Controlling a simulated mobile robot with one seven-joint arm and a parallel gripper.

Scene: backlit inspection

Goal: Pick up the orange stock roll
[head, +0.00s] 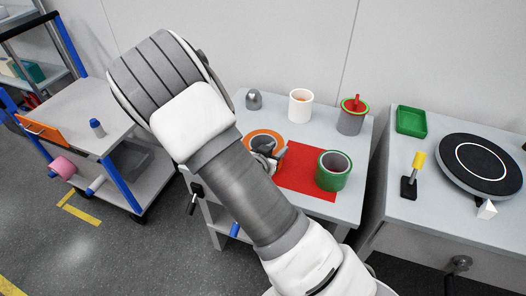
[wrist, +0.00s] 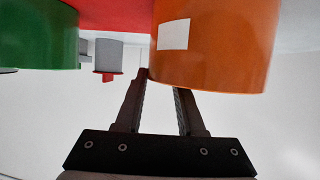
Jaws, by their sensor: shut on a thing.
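The orange stock roll (head: 251,136) is at the left edge of the red mat (head: 307,180) on the middle table. In the wrist view, which looks upside down, the roll (wrist: 225,45) fills the upper right and has a white label. My gripper (head: 265,149) is at the roll and shut on it. In the wrist view, my gripper (wrist: 160,82) has one finger beside the roll's edge, and the other finger's tip is hidden behind the roll. I cannot tell whether the roll is clear of the table.
A green roll (head: 334,171) stands on the mat to the right. Behind are a white cup (head: 300,106), a grey container with a green rim (head: 351,118) and a grey dome-shaped item (head: 253,99). A cart (head: 82,106) is left; a bench with a black turntable (head: 480,165) is right.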

